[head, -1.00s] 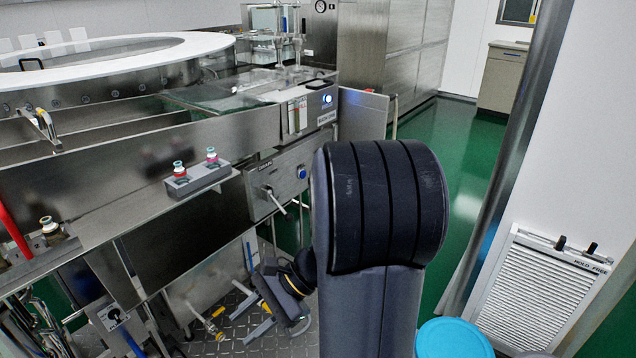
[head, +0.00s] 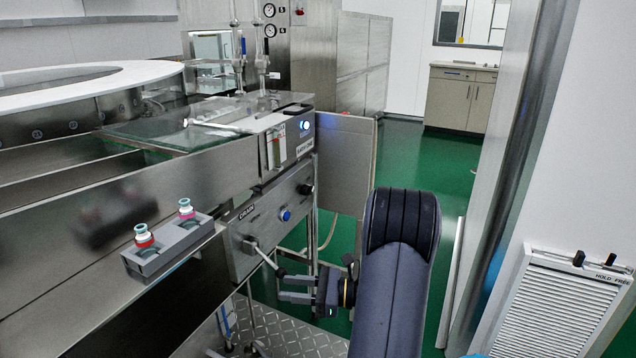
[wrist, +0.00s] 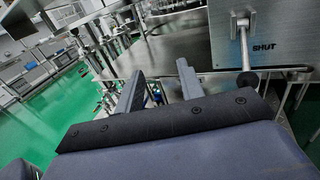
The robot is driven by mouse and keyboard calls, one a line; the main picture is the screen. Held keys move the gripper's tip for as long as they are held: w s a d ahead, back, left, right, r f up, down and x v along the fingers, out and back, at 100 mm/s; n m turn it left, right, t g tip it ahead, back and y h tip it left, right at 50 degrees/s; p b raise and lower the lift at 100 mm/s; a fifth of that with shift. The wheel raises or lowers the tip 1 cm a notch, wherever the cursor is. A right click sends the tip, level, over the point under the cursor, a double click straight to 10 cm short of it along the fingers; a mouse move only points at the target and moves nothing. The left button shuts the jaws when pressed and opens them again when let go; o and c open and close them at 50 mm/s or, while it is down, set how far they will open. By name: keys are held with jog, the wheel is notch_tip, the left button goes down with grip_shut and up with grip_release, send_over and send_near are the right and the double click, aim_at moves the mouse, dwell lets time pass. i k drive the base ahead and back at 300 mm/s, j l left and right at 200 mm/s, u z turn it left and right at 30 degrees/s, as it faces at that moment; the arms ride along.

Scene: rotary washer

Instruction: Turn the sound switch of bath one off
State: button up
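The steel control panel (head: 270,222) on the washer front carries a blue round button (head: 285,215), a black knob (head: 306,189) and a lever (head: 263,254) with a black ball end. A lit blue button (head: 304,125) sits on the box above. In the wrist view my gripper (wrist: 158,88) is also open, with the lever (wrist: 243,45) right of the fingers, beside the word SHUT.
A grey bracket with two capped bottles (head: 175,246) sticks out from the washer wall. A hinged steel panel (head: 348,165) stands right of the controls. A white louvred panel (head: 555,310) is at right. Green floor (head: 425,165) lies open behind my arm.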

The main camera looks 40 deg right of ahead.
aim_at(307, 189)
jog(key=i+l+z, duration=0.45)
jog(key=i, duration=0.35)
jog(key=i+l+z, duration=0.2)
jog(key=i, duration=0.2)
